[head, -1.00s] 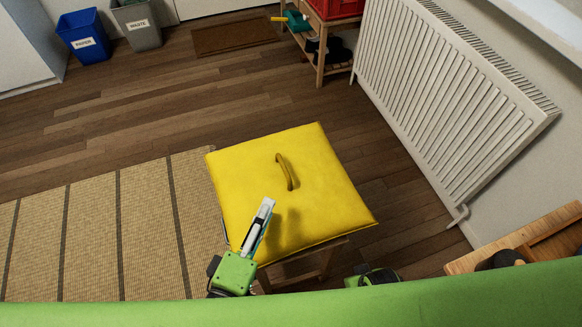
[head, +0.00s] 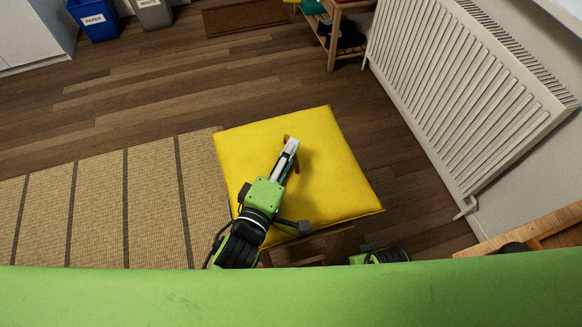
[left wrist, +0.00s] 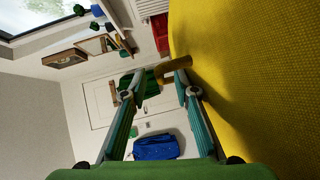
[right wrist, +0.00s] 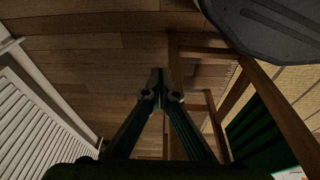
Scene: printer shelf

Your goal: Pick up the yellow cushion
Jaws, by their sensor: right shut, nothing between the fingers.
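The yellow cushion (head: 335,180) lies flat on a wooden stool (head: 325,246) in the head view. It fills the right side of the left wrist view (left wrist: 260,80). Its strap handle (left wrist: 175,65) stands up from the top and is partly hidden by my gripper in the head view. My left gripper (head: 291,146) is open just over the cushion at the handle. In the left wrist view its fingers (left wrist: 158,76) are apart, with the handle at the tip of the right-hand finger. My right gripper (right wrist: 160,82) is shut and empty, low beside wooden legs.
A white radiator (head: 465,95) stands along the right wall. A woven rug (head: 100,205) lies left of the stool. A wooden shelf (head: 335,45) stands behind, and a wooden surface (head: 545,225) is at the right. The floor behind the cushion is clear.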

